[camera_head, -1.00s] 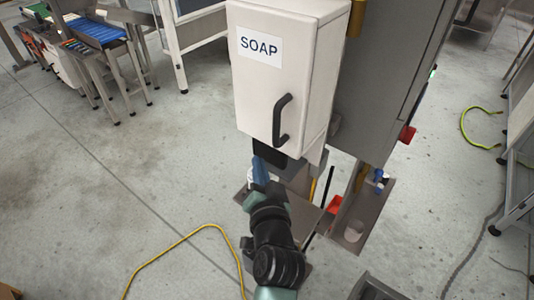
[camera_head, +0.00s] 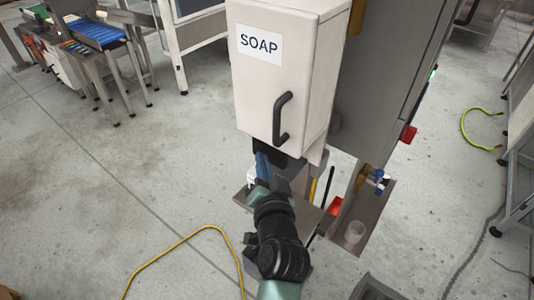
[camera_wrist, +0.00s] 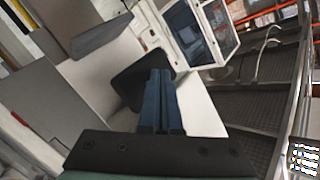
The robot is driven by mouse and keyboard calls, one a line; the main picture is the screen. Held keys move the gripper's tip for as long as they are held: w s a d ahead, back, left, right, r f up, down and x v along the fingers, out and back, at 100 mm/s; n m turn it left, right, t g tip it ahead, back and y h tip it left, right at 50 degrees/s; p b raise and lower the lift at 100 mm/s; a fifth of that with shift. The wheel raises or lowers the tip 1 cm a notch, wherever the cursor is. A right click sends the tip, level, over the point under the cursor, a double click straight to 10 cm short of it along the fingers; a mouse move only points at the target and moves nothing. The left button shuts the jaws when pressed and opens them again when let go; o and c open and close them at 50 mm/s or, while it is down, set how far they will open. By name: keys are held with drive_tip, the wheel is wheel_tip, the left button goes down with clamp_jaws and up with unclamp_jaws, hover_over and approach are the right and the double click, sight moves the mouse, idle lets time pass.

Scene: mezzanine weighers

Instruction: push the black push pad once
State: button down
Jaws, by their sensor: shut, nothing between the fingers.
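The black push pad (camera_head: 284,159) sticks out below the white cabinet marked SOAP (camera_head: 252,85). In the wrist view the pad (camera_wrist: 128,82) is a dark rounded plate against the pale cabinet.
A black handle (camera_head: 282,118) is on the cabinet front, above the pad. A grey housing (camera_head: 380,85) stands to the right. A yellow cable (camera_head: 180,243) lies on the floor at left.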

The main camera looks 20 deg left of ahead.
drive_tip(key=shift+w+d+r+b, duration=0.1)
drive_tip(key=shift+w+d+b, duration=0.25)
drive_tip(key=shift+w, duration=0.25)
idle(0.5)
drive_tip(key=shift+a, duration=0.1)
drive_tip(key=shift+s+a+p, duration=0.2)
drive_tip(key=shift+s+p, duration=0.1)
drive_tip(key=shift+s, duration=0.3)
drive_tip(key=shift+s+a+p, duration=0.2)
drive_tip(key=shift+s+p, duration=0.05)
drive_tip(key=shift+s, duration=0.3)
drive_tip(key=s+p, duration=0.1)
drive_tip(key=s+a, duration=0.1)
drive_tip(key=s, duration=0.1)
drive_tip(key=s+p, duration=0.1)
drive_tip(key=shift+s+a+p, duration=0.35)
drive_tip(key=shift+a, duration=0.05)
idle(0.5)
